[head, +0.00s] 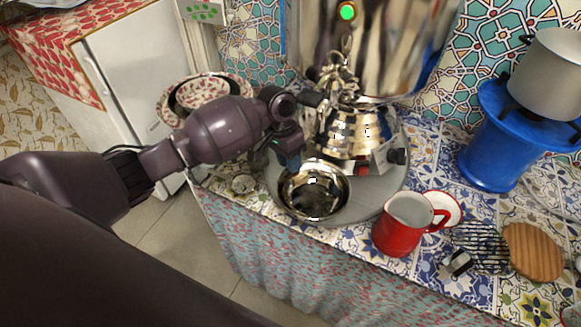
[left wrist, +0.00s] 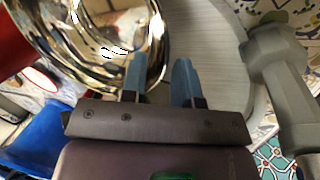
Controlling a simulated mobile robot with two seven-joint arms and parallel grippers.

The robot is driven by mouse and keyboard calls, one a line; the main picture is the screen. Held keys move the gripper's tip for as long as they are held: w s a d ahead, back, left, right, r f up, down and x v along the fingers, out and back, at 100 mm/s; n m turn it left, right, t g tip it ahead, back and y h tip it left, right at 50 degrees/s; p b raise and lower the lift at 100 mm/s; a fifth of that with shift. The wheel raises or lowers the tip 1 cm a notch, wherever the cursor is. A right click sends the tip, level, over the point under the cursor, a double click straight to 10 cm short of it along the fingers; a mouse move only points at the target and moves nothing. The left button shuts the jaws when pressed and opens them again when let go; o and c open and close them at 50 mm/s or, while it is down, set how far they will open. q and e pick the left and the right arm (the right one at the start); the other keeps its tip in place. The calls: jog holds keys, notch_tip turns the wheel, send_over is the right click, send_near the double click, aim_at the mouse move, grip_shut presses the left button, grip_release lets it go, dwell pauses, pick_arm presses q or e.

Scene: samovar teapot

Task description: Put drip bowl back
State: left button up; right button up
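The drip bowl (head: 318,203) is a shiny metal bowl at the front left of a round grey tray (head: 382,192), in front of the samovar (head: 385,40). I cannot tell whether it rests on the tray or is slightly raised. My left gripper (head: 290,160) is at the bowl's far left rim. In the left wrist view, the left gripper (left wrist: 162,78) has its blue fingers apart, one over the bowl (left wrist: 85,45) and one outside it above the tray (left wrist: 212,50). The rim passes between them with a visible gap. My right gripper is not in view.
A red jug (head: 400,235) stands just right of the tray, beside a small saucer (head: 451,207). A wooden board (head: 533,252) and a blue stove (head: 490,150) with a pot (head: 550,75) are further right. A patterned bowl (head: 200,92) stands at the back left.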

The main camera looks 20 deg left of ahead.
pick_arm(q)
jog(key=s+p+v, duration=0.1)
jog(key=v, duration=0.8)
jog(key=shift+w, duration=0.5)
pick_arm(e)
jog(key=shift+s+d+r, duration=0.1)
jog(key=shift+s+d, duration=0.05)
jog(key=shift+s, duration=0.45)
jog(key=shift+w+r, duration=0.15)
